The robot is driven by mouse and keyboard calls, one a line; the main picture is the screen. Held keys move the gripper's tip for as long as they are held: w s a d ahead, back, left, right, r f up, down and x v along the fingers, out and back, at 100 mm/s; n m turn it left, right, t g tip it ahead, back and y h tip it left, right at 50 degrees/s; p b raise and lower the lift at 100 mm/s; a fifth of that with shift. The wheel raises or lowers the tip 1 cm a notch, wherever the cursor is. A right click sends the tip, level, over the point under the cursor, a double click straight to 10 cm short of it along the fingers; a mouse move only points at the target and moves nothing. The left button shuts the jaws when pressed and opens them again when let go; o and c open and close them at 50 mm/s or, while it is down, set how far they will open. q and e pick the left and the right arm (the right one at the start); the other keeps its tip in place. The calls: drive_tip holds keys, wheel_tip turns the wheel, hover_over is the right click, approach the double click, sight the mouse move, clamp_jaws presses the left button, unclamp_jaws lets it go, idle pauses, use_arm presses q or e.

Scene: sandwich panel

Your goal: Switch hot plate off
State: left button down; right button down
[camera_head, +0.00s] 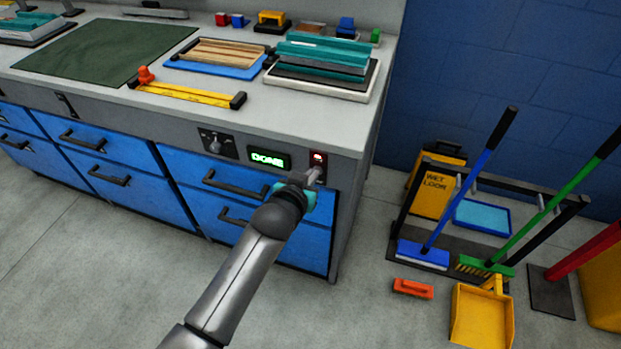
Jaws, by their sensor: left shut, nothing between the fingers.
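The grey workbench has a front control strip. On it are a black dial panel (217,144), a small display (269,159) with green lettering that reads "DONE", and a switch (318,158) with a lit red light at the right end. My left gripper (314,176) is shut and empty at the switch, just below the red light. I cannot tell whether its fingertips touch the switch, and they hide its lower part. The hot plate seems to be the teal-topped press (322,58) on the bench's right end. My right gripper is not in view.
Blue drawers (232,180) with black handles lie below the strip. A yellow bar tool (190,94), a blue tray with wooden strips (215,58) and a green mat (105,50) lie on top. Brooms, a yellow floor sign (432,188) and a dustpan (482,315) stand at right.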

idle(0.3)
use_arm(q)
drive_tip(key=shift+s+a+f+t+b, duration=0.1)
drive_tip(key=shift+s+f+t+b, duration=0.15)
drive_tip(key=shift+f+t, duration=0.15)
drive_tip(key=shift+s+a+f+t+b, duration=0.1)
drive_tip(key=shift+s+f+t+b, duration=0.15)
drive_tip(key=shift+f, duration=0.25)
drive_tip(key=shift+w+r+p, duration=0.1)
drive_tip(key=shift+r+p, duration=0.7)
drive_tip(key=shift+p, duration=0.25)
